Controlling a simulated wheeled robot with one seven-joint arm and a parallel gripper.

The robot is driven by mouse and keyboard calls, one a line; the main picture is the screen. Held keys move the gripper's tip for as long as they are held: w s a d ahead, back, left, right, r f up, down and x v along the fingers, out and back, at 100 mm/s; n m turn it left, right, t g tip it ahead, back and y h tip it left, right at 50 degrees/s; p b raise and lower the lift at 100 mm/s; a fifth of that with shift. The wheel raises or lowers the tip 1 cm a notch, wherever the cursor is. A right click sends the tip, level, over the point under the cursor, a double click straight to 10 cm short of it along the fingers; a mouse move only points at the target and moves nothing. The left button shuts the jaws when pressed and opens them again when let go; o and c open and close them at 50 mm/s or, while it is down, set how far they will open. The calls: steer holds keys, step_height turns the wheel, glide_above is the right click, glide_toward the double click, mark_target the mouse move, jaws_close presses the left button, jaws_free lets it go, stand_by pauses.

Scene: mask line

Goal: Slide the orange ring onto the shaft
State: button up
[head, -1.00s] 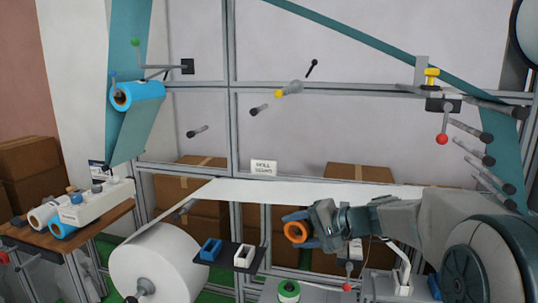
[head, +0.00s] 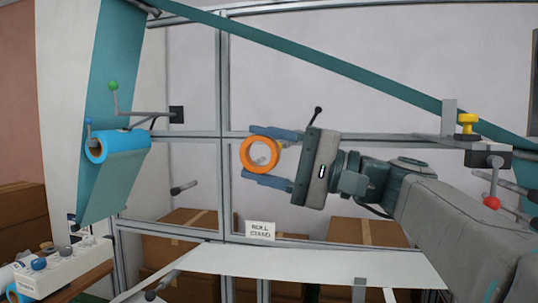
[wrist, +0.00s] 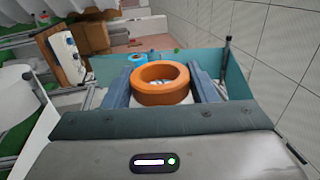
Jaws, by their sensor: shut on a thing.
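The orange ring (head: 246,167) is held between the two blue fingers of my gripper (head: 268,157), raised in front of the frame wall with its hole facing the head camera. In the wrist view the ring (wrist: 143,97) sits between the fingers (wrist: 160,88). A small grey piece shows through the ring's hole in the head view, perhaps a shaft behind it; I cannot tell whether the ring is around it.
A dark peg (head: 184,187) sticks out lower left. A lever with a black knob (head: 317,113) is just above my gripper. A teal web (head: 330,65) crosses overhead. A blue roll (head: 125,145) hangs at left. A white web (head: 310,262) and a sign (head: 260,230) are below.

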mark_target(284, 145)
steer(key=shift+w+d+p, duration=0.25)
steer(key=shift+w+p, duration=0.3)
steer(key=shift+w, duration=0.55)
steer(key=shift+w+d+p, duration=0.2)
steer(key=shift+w+p, duration=0.3)
steer(key=shift+w, duration=0.6)
steer(key=shift+s, duration=0.1)
steer(key=shift+f+b, duration=0.1)
steer(key=shift+b, duration=0.25)
steer(key=shift+w+d+p, duration=0.25)
steer(key=shift+w+p, duration=0.15)
steer(key=shift+w, duration=0.85)
steer(key=shift+w+d+p, duration=0.25)
steer(key=shift+w+p, duration=0.1)
steer(key=shift+w, duration=0.85)
steer(key=shift+w, duration=0.1)
steer(key=shift+w+d+p, duration=0.25)
steer(key=shift+w+p, duration=0.3)
steer(key=shift+w, duration=0.65)
steer(key=shift+w+d+p, duration=0.25)
steer(key=shift+w+p, duration=0.3)
steer(key=shift+w, duration=0.6)
steer(key=shift+w, duration=0.1)
